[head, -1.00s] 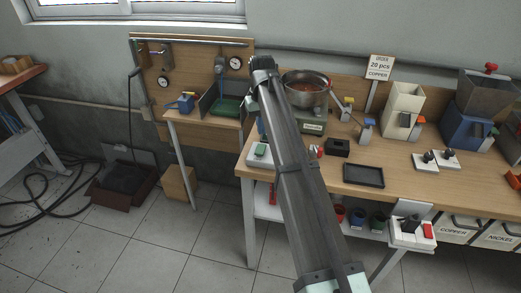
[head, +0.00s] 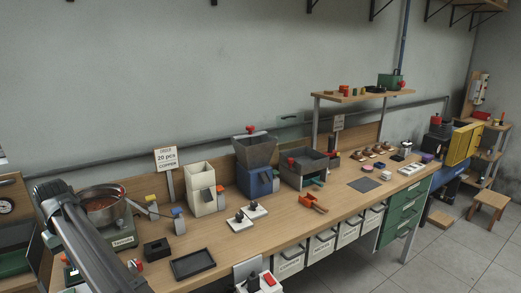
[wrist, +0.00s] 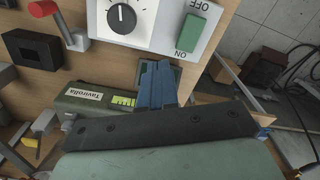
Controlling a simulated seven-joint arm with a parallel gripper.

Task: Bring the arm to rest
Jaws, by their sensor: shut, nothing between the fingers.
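My gripper (wrist: 157,84) shows in the wrist view, with its blue-grey fingers together and nothing between them. The fingers point at the wooden bench, just below a white control box (wrist: 150,22) with a black knob and a green ON/OFF switch (wrist: 190,33). I cannot tell how far they are above the surface. In the head view my arm reaches in from the lower left, and its far end is beside the metal bowl (head: 103,205). The gripper itself is hidden there.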

